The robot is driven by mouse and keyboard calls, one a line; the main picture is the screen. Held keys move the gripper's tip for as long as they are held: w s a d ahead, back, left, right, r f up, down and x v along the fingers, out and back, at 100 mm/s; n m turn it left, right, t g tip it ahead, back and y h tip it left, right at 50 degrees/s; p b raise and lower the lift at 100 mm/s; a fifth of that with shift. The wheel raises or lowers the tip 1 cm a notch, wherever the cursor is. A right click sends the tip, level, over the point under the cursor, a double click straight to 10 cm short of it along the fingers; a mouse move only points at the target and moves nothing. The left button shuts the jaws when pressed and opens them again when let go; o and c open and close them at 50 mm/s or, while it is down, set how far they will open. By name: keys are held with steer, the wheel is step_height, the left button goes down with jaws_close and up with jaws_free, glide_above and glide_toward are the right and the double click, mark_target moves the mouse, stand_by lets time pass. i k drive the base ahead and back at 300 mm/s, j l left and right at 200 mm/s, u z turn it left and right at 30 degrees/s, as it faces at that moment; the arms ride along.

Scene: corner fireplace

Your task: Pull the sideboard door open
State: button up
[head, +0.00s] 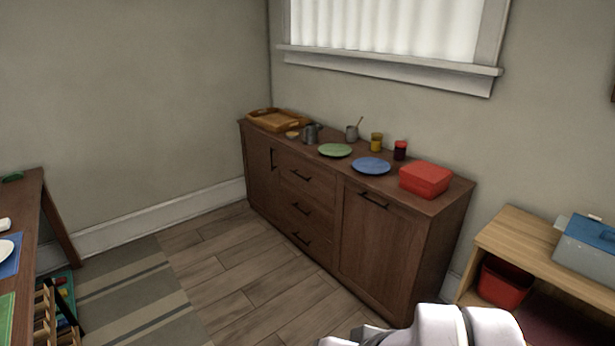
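The sideboard (453,215) is dark brown wood and stands against the back wall under a window. Its left door (259,175) is closed and has a dark vertical handle (272,159). Its right door (375,246) is closed and has a dark horizontal handle (374,200) near the top. Three drawers with dark handles sit between the doors, all closed. A white part of my arm shows at the bottom right, in front of the sideboard's lower right corner. My gripper is not visible.
On the sideboard stand a wooden tray (279,120), a green plate (335,150), a blue plate (371,166) and a red box (426,179). A light wood shelf (510,238) stands at the right. A table (27,208) stands at the left. The floor (235,270) before the sideboard is clear.

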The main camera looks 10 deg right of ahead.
mark_target(260, 152)
steer(key=i+j+z, duration=0.45)
steer(key=i, duration=0.95)
steer(key=i+j+z, duration=0.5)
steer(key=i+j, duration=0.5)
steer(key=i, duration=0.3)
steer(key=i+j+z, duration=0.45)
steer(key=i+j, duration=0.65)
steer(key=j, duration=0.35)
